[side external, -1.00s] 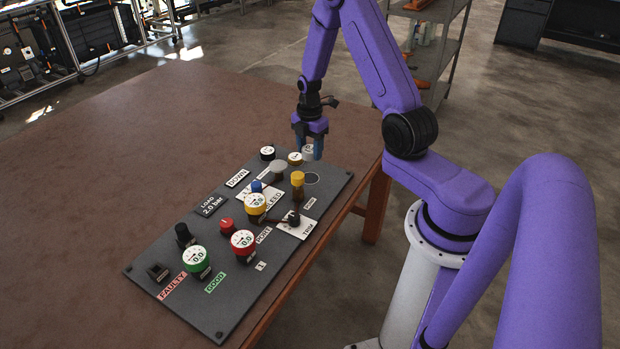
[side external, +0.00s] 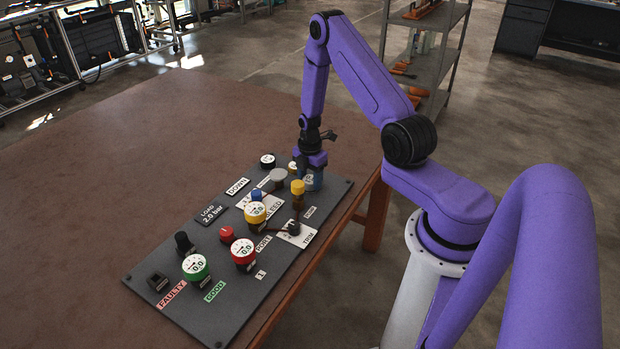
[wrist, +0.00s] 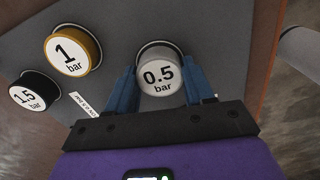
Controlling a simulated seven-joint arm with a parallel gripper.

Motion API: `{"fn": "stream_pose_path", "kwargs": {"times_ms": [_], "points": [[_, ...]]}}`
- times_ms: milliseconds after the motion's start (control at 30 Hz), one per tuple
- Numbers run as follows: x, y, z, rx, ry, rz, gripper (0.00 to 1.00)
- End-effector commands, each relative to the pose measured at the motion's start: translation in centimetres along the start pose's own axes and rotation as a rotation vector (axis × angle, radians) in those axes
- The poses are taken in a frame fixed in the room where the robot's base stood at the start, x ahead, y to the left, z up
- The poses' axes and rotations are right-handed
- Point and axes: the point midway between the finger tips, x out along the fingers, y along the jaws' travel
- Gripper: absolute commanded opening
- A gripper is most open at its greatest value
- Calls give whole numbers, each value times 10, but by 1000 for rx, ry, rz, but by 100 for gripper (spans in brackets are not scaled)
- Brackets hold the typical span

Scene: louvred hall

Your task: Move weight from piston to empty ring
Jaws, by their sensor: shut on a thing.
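A silver weight marked 0.5 bar (wrist: 158,76) sits between the blue fingers of my gripper (wrist: 160,82), which is shut on it. In the side view my gripper (side external: 312,180) is low over the far right part of the dark panel, where the ring lies. The fingers mostly hide the weight and the ring there. I cannot tell whether the weight touches the panel. The grey-topped piston (side external: 278,176) stands just left of my gripper, with no weight seen on it.
A gold 1 bar weight (wrist: 72,50) and a black 1.5 bar weight (wrist: 36,91) stand nearby. A yellow-topped knob (side external: 298,187) is close to my fingers. Gauges (side external: 243,252) and knobs crowd the panel (side external: 195,315). The brown table (side external: 120,160) is clear to the left.

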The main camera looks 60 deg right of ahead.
Motion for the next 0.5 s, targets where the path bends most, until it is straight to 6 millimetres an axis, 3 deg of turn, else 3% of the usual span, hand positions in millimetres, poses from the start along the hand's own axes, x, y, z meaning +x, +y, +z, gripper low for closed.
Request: {"fn": "stream_pose_path", "kwargs": {"times_ms": [233, 267, 300, 333, 500], "points": [[3, 0, 0, 1, 0, -1, 17], [3, 0, 0, 1, 0, 0, 59], [3, 0, 0, 1, 0, 0, 72], [3, 0, 0, 1, 0, 0, 78], [3, 0, 0, 1, 0, -1, 78]]}}
